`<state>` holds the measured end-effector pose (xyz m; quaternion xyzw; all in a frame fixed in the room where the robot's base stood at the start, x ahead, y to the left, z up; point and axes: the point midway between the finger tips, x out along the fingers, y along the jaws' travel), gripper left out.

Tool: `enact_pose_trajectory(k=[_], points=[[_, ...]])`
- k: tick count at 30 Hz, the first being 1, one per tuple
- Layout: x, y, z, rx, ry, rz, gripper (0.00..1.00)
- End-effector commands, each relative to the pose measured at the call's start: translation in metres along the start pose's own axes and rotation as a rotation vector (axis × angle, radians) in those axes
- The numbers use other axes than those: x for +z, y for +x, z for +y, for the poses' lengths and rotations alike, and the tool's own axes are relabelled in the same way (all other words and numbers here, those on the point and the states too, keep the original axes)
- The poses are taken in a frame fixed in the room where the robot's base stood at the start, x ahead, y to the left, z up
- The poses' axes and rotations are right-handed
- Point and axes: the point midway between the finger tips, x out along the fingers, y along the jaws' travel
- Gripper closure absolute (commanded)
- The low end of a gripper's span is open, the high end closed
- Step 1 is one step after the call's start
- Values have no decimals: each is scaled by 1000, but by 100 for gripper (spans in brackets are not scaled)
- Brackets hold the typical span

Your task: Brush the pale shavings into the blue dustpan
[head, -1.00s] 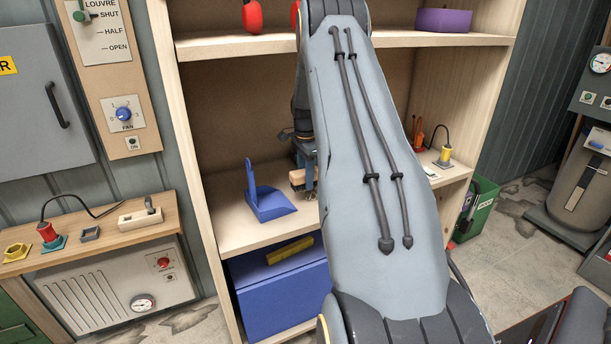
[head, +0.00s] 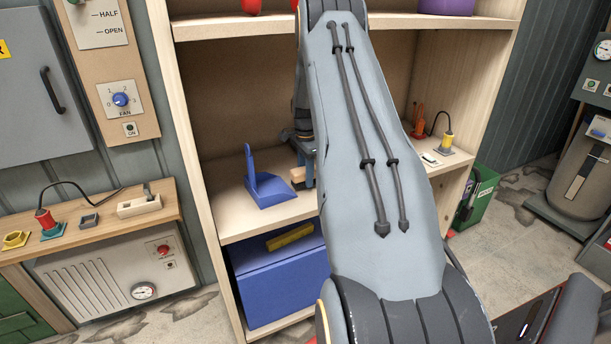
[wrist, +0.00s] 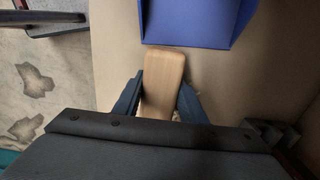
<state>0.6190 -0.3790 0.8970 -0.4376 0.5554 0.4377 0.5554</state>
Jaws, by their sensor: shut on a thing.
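The blue dustpan (head: 270,192) sits on the middle shelf, its upright handle towards the back left. Its blue pan also shows at the top of the wrist view (wrist: 190,22). My gripper (head: 303,170) is just right of the dustpan, partly hidden by my arm. In the wrist view my gripper (wrist: 160,98) is shut on the wooden brush (wrist: 163,75), one finger on each side. The brush end lies close to the pan's edge; I cannot tell if they touch. The bristles are hidden. I cannot make out the pale shavings in either view.
A blue box (head: 275,285) with a yellow item stands on the shelf below. A purple box (head: 446,6) is on the upper shelf. Small items, including a yellow-based one (head: 446,146), stand at the shelf's right. The wooden uprights (head: 195,170) bound the shelf.

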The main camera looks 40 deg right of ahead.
Motion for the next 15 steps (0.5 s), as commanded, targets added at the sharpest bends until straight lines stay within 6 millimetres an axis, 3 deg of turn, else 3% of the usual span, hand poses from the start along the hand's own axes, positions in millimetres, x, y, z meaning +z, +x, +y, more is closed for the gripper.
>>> enact_pose_trajectory(k=[15], points=[[0,6,0,0,0,0,81]])
